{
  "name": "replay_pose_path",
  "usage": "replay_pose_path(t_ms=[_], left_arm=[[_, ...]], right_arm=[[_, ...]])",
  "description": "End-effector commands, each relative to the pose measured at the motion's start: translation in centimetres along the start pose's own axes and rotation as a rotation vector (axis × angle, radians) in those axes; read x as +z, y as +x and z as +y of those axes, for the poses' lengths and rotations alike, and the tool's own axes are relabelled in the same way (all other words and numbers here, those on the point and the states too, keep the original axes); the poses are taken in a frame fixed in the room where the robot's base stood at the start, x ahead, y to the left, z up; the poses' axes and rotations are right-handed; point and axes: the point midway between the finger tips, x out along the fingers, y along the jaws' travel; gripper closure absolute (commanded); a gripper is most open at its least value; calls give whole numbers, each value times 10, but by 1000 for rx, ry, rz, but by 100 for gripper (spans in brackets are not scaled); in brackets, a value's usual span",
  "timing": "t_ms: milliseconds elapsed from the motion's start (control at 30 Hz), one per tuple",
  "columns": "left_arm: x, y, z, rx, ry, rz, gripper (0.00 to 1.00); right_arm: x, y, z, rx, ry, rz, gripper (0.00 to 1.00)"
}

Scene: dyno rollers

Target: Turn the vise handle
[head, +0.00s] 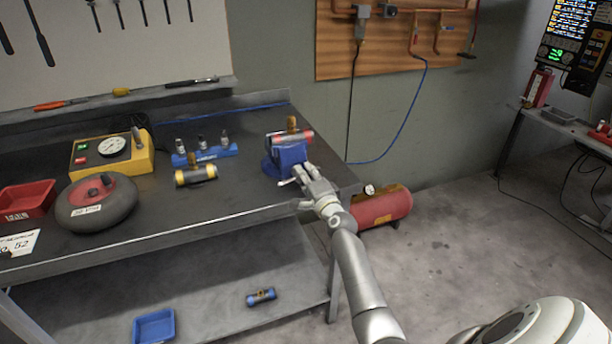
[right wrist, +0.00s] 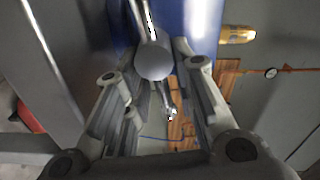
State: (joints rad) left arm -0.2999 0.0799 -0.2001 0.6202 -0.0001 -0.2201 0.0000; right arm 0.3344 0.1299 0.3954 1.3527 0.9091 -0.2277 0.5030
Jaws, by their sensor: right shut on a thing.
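The blue vise (head: 287,160) is mounted near the right front corner of the dark workbench. A cylinder with red ends (head: 305,136) and an upright brass-coloured piece (head: 292,124) sits in its top. My right gripper (head: 303,181) is at the vise's front. In the right wrist view, the shiny metal handle with a ball end (right wrist: 153,62) runs between the fingers of my right gripper (right wrist: 158,100), which is shut on it. The blue vise body (right wrist: 197,25) fills the top there. The fingers partly hide the handle in the head view. My left gripper is not in view.
A red tank (head: 385,207) is on the floor. Floor space on the right is clear.

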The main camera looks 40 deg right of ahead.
Motion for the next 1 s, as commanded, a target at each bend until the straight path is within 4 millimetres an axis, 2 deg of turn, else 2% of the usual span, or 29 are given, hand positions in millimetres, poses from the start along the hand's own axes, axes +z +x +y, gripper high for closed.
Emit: replay_pose_path(t_ms=[33,67,200,533,667,767,1000], left_arm=[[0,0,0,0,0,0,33],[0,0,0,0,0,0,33],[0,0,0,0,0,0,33],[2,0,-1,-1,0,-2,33],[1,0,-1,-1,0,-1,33],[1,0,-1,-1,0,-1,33],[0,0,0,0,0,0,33]], right_arm=[[0,0,2,3,0,0,99],[0,0,2,3,0,0,72],[0,0,2,3,-1,0,54],[0,-1,1,2,-1,1,54],[0,-8,1,1,1,1,54],[1,-19,2,2,-1,0,54],[1,-60,2,3,-1,0,54]])
